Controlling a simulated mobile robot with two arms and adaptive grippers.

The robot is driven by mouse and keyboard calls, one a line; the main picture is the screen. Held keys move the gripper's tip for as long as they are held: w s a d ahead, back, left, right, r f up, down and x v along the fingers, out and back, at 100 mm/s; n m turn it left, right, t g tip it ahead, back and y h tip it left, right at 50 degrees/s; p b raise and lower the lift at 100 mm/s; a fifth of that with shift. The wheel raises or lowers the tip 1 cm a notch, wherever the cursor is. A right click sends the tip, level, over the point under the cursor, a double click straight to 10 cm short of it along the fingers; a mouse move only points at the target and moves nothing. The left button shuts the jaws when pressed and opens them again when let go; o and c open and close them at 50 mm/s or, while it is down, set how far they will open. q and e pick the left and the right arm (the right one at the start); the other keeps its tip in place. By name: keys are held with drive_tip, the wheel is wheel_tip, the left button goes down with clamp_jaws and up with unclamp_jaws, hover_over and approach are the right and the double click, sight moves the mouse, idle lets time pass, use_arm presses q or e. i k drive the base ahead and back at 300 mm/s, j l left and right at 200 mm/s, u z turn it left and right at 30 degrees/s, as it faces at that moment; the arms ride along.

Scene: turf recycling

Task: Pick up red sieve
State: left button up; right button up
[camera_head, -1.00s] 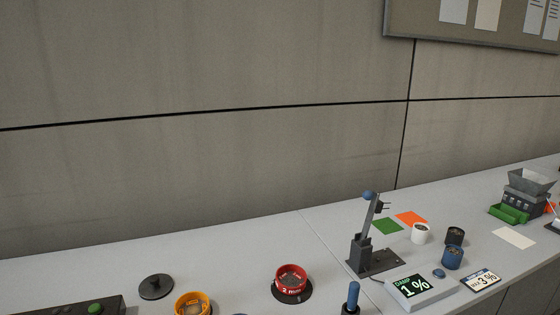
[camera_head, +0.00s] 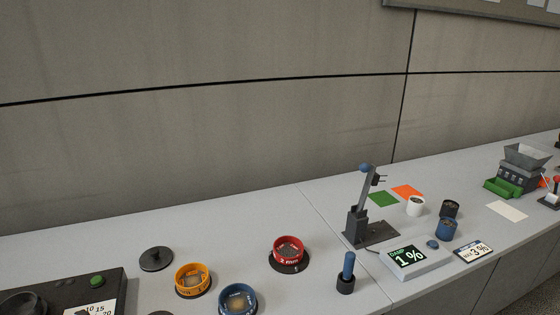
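The red sieve (camera_head: 288,250) stands upright on a dark round base on the grey bench, left of the lever device. It is a short red ring with white "2 mm" lettering and a grey mesh or contents inside. Neither of my grippers shows in the head view.
A yellow sieve (camera_head: 193,281) and a blue sieve (camera_head: 238,300) stand left of the red one. A black lid (camera_head: 156,259) lies behind them. A blue-handled tool (camera_head: 347,273), a lever device (camera_head: 363,215) and a moisture meter (camera_head: 410,258) stand to the right. Bench behind the red sieve is clear.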

sight(288, 250)
drive_tip(key=i+l+u, duration=0.2)
drive_tip(key=u, duration=0.2)
drive_tip(key=i+l+u, duration=0.2)
drive_tip(key=u, duration=0.15)
drive_tip(key=l, duration=0.05)
